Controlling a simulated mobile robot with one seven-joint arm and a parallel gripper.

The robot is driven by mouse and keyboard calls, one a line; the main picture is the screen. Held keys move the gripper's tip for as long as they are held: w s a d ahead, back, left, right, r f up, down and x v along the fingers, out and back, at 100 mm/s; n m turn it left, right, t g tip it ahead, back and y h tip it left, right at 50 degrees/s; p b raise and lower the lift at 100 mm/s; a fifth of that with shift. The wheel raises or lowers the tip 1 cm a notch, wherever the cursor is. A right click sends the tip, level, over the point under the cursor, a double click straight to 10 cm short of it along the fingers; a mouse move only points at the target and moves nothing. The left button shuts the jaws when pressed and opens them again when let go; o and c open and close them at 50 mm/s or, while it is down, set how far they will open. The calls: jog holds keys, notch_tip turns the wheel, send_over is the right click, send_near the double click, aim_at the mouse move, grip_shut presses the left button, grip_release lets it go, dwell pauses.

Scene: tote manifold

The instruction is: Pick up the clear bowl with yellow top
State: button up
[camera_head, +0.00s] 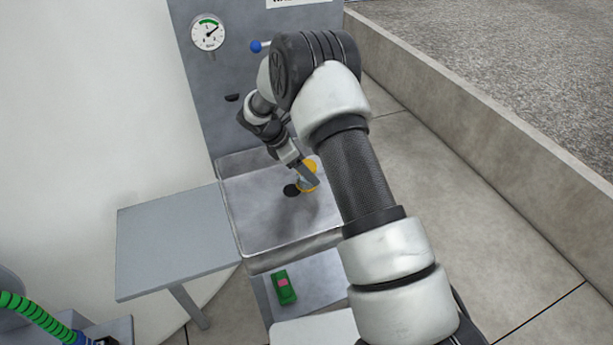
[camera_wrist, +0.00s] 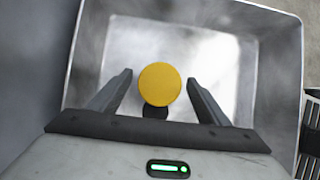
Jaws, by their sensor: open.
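The bowl shows as a round yellow top (camera_wrist: 160,84) in the wrist view, inside a grey metal tray. Its clear body is hidden under the top in that view. In the head view the yellow top (camera_head: 309,172) is partly covered by my gripper. My gripper (camera_wrist: 160,84) is open, with one finger to the left and one to the right of the yellow top, and a gap shows on both sides. In the head view my gripper (camera_head: 302,180) is low over the tray at the bowl. I cannot tell the exact height of the fingertips.
The metal tray (camera_wrist: 275,30) has raised walls around the bowl. A dark round spot (camera_head: 291,190) lies beside the bowl. A grey panel with a gauge (camera_head: 208,33) stands behind. A grey side table (camera_head: 165,245) is bare. A green object (camera_head: 284,288) lies on a lower shelf.

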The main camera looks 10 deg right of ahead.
jog(key=shift+w+d+f, duration=0.1)
jog(key=shift+d+f, duration=0.1)
jog(key=shift+f, duration=0.2)
jog(key=c, duration=1.3)
jog(key=shift+r, duration=0.1)
